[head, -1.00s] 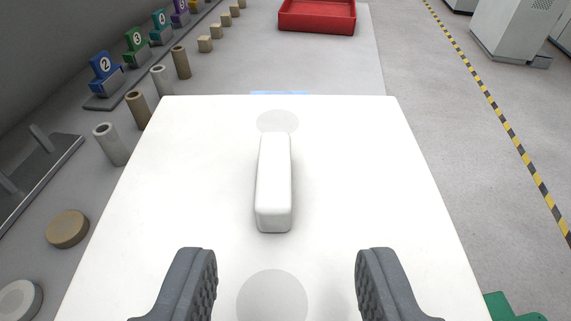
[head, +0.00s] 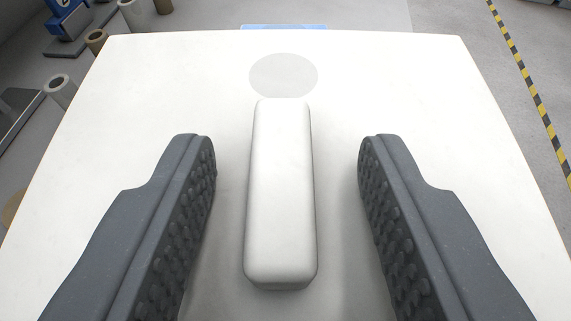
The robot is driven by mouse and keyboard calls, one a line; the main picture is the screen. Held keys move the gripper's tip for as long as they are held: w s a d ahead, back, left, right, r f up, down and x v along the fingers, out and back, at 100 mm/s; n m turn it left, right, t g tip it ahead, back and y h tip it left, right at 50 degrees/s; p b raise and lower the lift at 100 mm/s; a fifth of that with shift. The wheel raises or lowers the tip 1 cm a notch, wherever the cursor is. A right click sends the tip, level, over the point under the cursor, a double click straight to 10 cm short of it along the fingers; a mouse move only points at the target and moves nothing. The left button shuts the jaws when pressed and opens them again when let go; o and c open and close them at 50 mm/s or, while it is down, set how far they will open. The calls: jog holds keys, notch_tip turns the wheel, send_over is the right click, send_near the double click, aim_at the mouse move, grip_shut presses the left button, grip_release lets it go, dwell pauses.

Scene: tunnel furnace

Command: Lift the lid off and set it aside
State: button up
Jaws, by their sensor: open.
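The lid is a wide white flat panel (head: 440,90) that fills most of the head view. A white raised bar handle (head: 281,190) with rounded edges stands along its middle, pointing away from me. My gripper (head: 287,150) is open, one dark textured finger on each side of the handle. There is a clear gap between each finger and the handle, and nothing is held. A grey round mark (head: 283,75) lies on the lid just beyond the handle. What is under the lid is hidden.
Past the lid's left edge stand several small cylinders, one of them grey (head: 60,90), and a blue block (head: 66,8). A blue strip (head: 283,27) shows behind the far edge. On the right is open grey floor with a yellow-black stripe (head: 528,90).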

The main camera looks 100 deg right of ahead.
grip_shut()
jog(key=shift+r, duration=0.1)
